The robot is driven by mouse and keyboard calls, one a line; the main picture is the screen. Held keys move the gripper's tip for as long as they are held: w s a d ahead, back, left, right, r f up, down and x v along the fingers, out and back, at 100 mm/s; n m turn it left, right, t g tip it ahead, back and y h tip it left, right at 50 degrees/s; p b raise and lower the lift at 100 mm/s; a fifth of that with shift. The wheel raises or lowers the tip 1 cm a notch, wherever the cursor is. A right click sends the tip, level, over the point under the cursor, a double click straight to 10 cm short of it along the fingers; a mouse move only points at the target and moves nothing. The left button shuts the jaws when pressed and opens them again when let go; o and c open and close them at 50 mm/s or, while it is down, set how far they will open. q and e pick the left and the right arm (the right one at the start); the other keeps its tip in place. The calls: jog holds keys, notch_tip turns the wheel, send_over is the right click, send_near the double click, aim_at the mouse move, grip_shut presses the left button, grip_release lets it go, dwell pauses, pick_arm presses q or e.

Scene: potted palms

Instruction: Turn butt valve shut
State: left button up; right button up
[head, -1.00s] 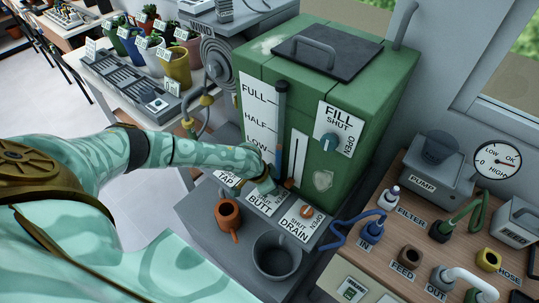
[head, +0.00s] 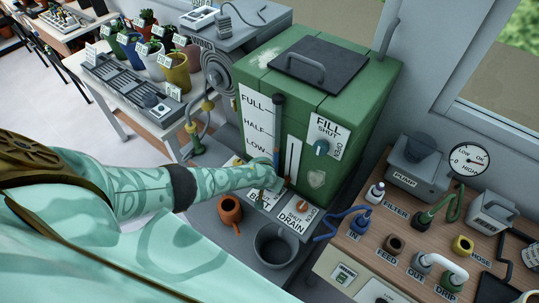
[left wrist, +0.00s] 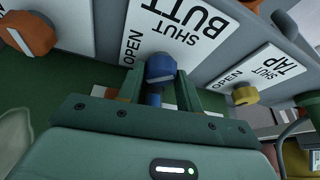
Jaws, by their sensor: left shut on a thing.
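The butt valve is a blue knob (left wrist: 160,68) in the left wrist view, beside a white plate (left wrist: 178,28) lettered BUTT, OPEN and SHUT. My left gripper (left wrist: 158,84) has a finger on either side of the knob and is shut on it. The knob sits close to the word OPEN; its exact turn is hard to tell. In the head view my left gripper (head: 268,182) reaches down to the BUTT plate (head: 257,196) at the foot of the green tank (head: 345,110), and the hand hides the knob. My right gripper is not in view.
The orange drain knob (head: 301,206) is right of the butt plate; the yellow tap knob (left wrist: 245,95) is on its other side. An orange watering can (head: 229,210) and a grey bucket (head: 275,246) stand in front. A wooden bench (head: 400,236) with pump parts is at right.

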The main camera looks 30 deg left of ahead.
pick_arm(q)
jog(key=shift+s+f, duration=0.1)
dwell(0.4)
jog(key=o, duration=1)
jog(key=shift+p+v, duration=5.75)
jog(key=shift+v, duration=2.4)
jog(key=shift+d, duration=0.1)
